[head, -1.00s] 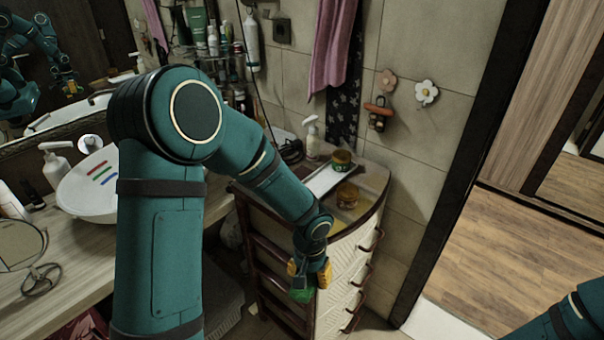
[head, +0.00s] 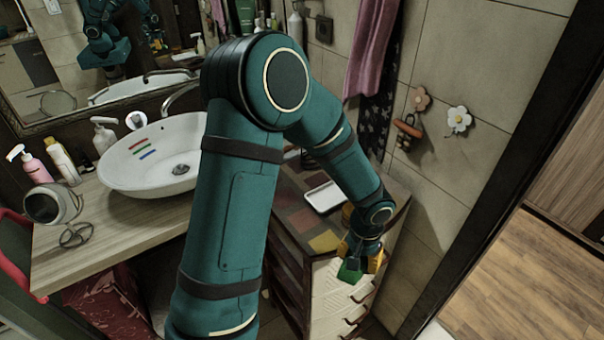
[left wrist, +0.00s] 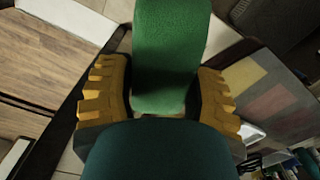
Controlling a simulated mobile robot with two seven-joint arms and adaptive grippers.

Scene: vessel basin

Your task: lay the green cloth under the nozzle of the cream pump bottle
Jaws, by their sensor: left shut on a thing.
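My left gripper (head: 361,262) is shut on the green cloth (head: 349,271) and holds it beside the front of the drawer cabinet. In the left wrist view the cloth (left wrist: 168,60) sticks out from between the two yellow-padded fingers (left wrist: 162,100). A cream-white pump bottle (head: 104,137) stands upright on the counter behind the basin's left side, well apart from the cloth. A pump bottle with a pink body (head: 36,168) stands further left. My right gripper is not in view.
A white basin (head: 155,178) with coloured stripes sits on the wooden counter (head: 120,235). The drawer cabinet carries a white tray (head: 324,196). My left arm hides part of the cabinet top.

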